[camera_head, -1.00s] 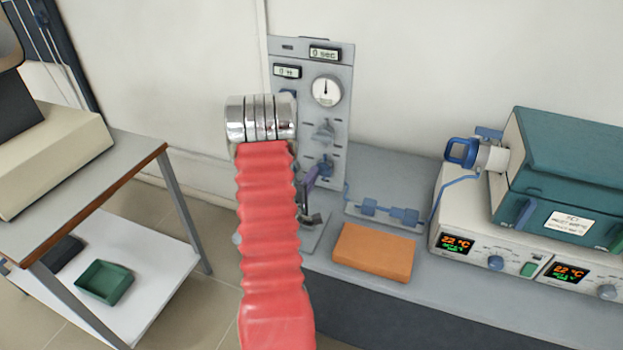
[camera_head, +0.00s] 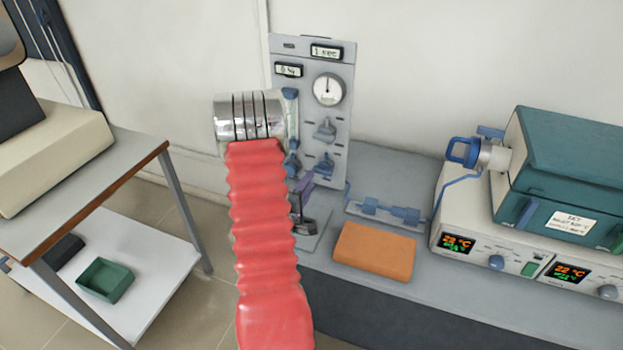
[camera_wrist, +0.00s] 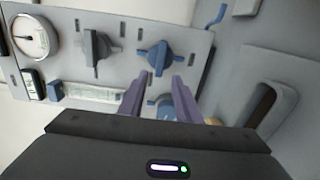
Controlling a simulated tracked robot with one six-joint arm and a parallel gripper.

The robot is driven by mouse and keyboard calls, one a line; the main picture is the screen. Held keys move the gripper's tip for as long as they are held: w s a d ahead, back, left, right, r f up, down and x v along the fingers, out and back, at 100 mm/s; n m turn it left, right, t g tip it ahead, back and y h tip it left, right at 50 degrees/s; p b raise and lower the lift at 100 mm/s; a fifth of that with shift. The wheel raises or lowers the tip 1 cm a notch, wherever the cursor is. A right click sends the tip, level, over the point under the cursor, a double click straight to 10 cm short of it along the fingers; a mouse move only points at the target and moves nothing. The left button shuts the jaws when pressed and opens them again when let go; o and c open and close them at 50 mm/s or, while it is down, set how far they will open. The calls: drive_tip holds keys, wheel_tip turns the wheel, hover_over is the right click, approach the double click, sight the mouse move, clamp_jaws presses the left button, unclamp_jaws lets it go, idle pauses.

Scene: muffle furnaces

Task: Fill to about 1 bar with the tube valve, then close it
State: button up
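The grey upright panel (camera_head: 340,110) carries a round pressure gauge (camera_head: 328,89), whose needle points about straight up; its figures are too small to read. The gauge also shows in the wrist view (camera_wrist: 32,38). A clear tube (camera_wrist: 95,92) lies along the panel's edge, with a blue valve knob (camera_wrist: 163,103) at its lower end. My gripper (camera_wrist: 158,80) has two purple fingers, apart, one on each side of that knob; I see no clear contact. In the head view my gripper (camera_head: 303,185) is low by the panel, partly hidden by my red arm.
A grey knob (camera_wrist: 95,48) and a blue knob (camera_wrist: 160,56) sit close by on the panel. A time display (camera_head: 326,52) reads 1 sec. An orange block (camera_head: 374,251) lies on the bench, with a teal furnace (camera_head: 570,165) to its right.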

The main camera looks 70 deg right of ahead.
drive_tip(key=w+a, duration=0.1)
drive_tip(key=a, duration=0.8)
drive_tip(key=shift+a, duration=0.25)
idle(0.4)
